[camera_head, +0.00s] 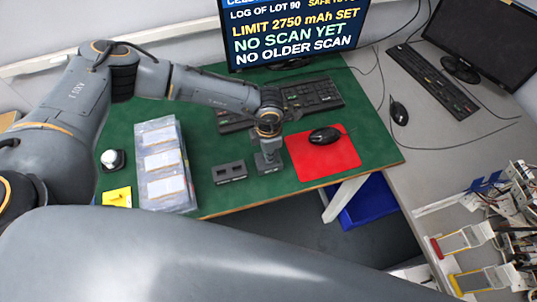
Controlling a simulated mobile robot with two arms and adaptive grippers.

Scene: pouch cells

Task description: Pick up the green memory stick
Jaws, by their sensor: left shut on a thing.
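My left gripper (268,163) points down at the front part of the green desk top (222,208). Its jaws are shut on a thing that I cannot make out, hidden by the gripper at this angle. I cannot see the green memory stick anywhere in the open. A low dark block (229,173) with two slots lies just left of the gripper. My right gripper is out of view.
A red mouse mat (308,169) with a black mouse (325,135) lies right of the gripper. A keyboard (310,95) lies behind. A blue bin (364,207) stands below.

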